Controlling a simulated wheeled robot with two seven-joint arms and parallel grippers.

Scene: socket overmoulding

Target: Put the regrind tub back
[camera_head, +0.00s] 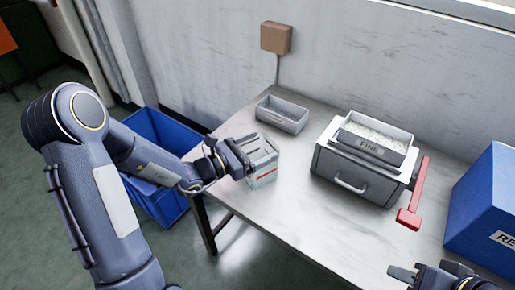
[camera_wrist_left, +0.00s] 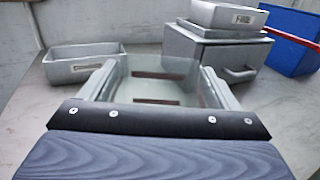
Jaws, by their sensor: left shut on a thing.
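A clear-walled tub (camera_head: 264,172) with a red line on its side is at the left part of the table. I take it for the regrind tub, but no label can be read. My left gripper (camera_head: 244,158) is shut on its near left side. In the left wrist view the tub (camera_wrist_left: 165,82) sits upright between the two fingers (camera_wrist_left: 162,88), with dark red bars showing through it. I cannot tell whether its base touches the table. My right gripper (camera_head: 430,273) is at the bottom right, its fingers apart and empty.
A grey tray (camera_head: 283,115) stands behind the tub. A grey drawer box (camera_head: 350,178) carries a tray of pale granules marked FINE (camera_head: 372,149). A blue bin (camera_head: 165,205) stands on the floor, left.

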